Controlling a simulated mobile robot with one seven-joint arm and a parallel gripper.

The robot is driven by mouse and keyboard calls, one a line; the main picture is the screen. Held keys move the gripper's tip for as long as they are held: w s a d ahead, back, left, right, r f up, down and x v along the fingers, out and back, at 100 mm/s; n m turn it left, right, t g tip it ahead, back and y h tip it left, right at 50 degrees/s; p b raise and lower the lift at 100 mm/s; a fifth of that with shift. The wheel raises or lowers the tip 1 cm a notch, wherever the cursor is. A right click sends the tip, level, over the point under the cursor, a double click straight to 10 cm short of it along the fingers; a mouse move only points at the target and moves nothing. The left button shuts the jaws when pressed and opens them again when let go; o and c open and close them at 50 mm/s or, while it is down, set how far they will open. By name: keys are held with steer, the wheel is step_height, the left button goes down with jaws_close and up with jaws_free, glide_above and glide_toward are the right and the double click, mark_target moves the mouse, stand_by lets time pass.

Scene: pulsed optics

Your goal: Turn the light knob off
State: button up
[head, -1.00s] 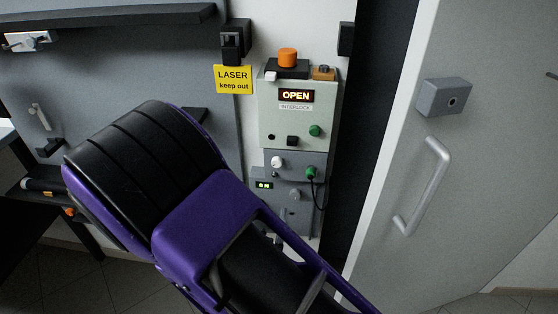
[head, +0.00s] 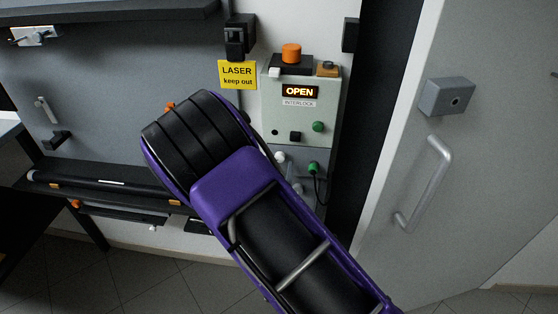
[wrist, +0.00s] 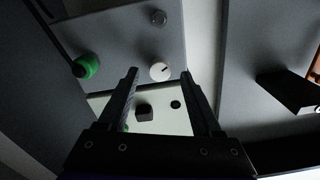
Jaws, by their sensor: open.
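A white round knob (wrist: 160,71) is on a grey control box (wrist: 130,35) in the wrist view. Its face has a small dark mark, and no label is readable. It also shows beside my arm in the head view (head: 280,157). My gripper (wrist: 159,73) is open and empty. Its two fingertips appear to either side of the white knob; I cannot tell how far short of it they are. A second, grey knob (wrist: 159,18) is on the same box. In the head view my arm hides the gripper and part of the box.
A green connector (wrist: 86,66) with a cable sits beside the knob. The interlock panel (head: 291,122) reads OPEN and carries a black button (head: 295,136) and a green button (head: 318,127). A yellow laser sign (head: 237,75) hangs left. A grey door (head: 465,170) stands right.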

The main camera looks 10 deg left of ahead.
steer(key=shift+w, duration=0.9)
steer(key=shift+c, duration=0.3)
jaws_close()
